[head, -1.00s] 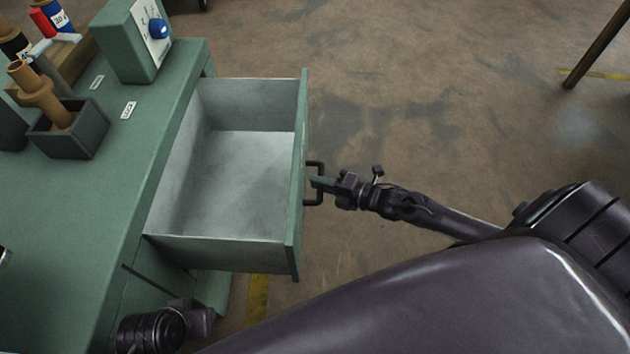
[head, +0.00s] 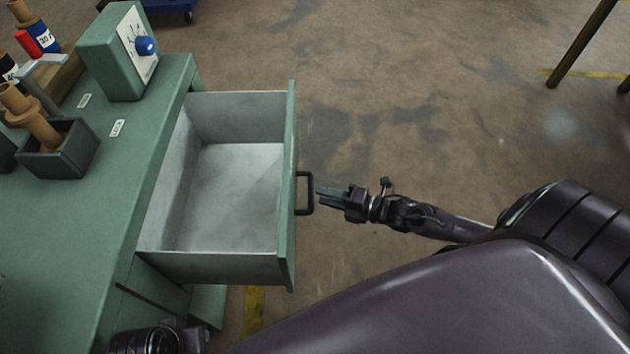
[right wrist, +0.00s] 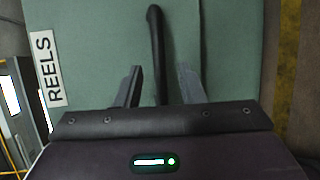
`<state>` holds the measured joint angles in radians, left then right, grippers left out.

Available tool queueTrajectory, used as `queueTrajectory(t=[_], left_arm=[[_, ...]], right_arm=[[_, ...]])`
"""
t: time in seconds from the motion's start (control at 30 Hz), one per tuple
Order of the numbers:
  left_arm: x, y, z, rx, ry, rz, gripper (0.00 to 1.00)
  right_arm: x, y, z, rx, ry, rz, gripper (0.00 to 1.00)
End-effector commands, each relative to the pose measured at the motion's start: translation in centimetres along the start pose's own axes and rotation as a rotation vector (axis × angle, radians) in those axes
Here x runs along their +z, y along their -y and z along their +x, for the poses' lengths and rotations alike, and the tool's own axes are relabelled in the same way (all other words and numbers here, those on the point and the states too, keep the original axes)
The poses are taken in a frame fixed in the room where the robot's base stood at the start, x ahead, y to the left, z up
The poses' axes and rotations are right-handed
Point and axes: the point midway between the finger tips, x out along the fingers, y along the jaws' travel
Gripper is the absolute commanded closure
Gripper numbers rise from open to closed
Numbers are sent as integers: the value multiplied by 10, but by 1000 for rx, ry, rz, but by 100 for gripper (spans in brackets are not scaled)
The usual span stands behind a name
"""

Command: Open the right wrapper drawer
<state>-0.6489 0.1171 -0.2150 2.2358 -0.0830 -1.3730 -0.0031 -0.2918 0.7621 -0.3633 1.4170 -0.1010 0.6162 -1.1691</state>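The green drawer (head: 291,190) stands pulled out from the green workbench, its light grey inside empty. Its black handle (head: 307,193) is on the front panel. My right gripper (head: 322,194) is just off the handle in the head view, fingers pointing at it. In the right wrist view the two fingers (right wrist: 160,88) are apart, with the handle (right wrist: 157,45) showing between and beyond them. Nothing is held. The drawer front (right wrist: 100,40) there bears a label (right wrist: 49,72) reading "REELS". Part of my left arm shows at the bottom left; its gripper fingers are not visible.
The workbench top (head: 60,220) carries a control box (head: 112,55) with a blue knob and a dark holder (head: 58,150) with a brown spool. Open concrete floor lies right of the drawer. A dark post (head: 582,42) stands at the upper right.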

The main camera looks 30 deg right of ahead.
Motion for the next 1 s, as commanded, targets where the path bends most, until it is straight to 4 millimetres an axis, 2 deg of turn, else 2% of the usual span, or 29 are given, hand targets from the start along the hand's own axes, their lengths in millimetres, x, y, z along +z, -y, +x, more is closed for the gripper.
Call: queueTrajectory(t=[0.1, 0.23, 1.0], left_arm=[[2, 4, -3, -7, 27, -9, 64], [4, 7, -5, -12, 42, -15, 64], [3, 8, -4, -14, 42, -15, 64]], right_arm=[[0, -1, -18, -2, 0, 1, 64], [0, 0, -28, 0, -1, 1, 64], [0, 0, -30, 0, 0, 1, 64]])
